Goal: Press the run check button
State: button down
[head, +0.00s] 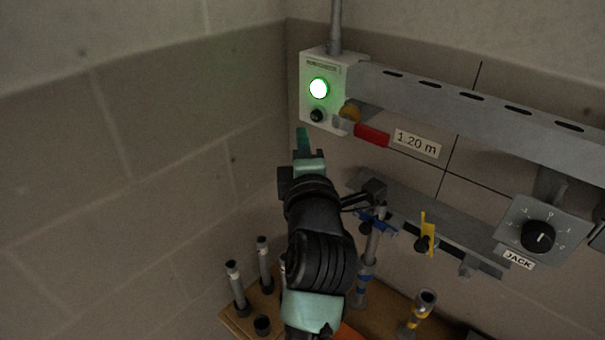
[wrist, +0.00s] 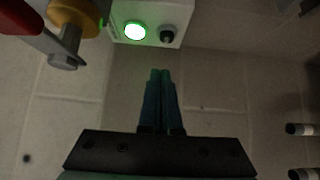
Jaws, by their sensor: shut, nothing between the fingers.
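A pale control box (head: 308,70) hangs on the wall at top centre in the head view. It carries a large round green light (head: 318,89), lit, and a small black knob or button (head: 317,115) below it. The box's label is too small to read, so I cannot tell which part is the run check button. In the wrist view the lit green light (wrist: 135,31) and the black part (wrist: 167,34) show at the top. My gripper (head: 303,132) is shut and empty, its fingertips just below the box in the head view; they also show in the wrist view (wrist: 160,74), apart from the black part.
A red-handled part (head: 372,134) with a yellow disc (head: 350,112) sits right beside the box. A grey rail (head: 450,98) runs right from it. A JACK dial (head: 538,236) is at right. Several upright posts stand on a wooden board (head: 238,318) below. The left wall is bare.

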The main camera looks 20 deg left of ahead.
jog(key=v, duration=0.1)
jog(key=b+v, duration=0.1)
jog(key=v, duration=0.3)
jog(key=shift+s+d+f, duration=0.2)
jog(key=shift+f, duration=0.15)
jog(key=shift+s+r, duration=0.1)
dwell(0.4)
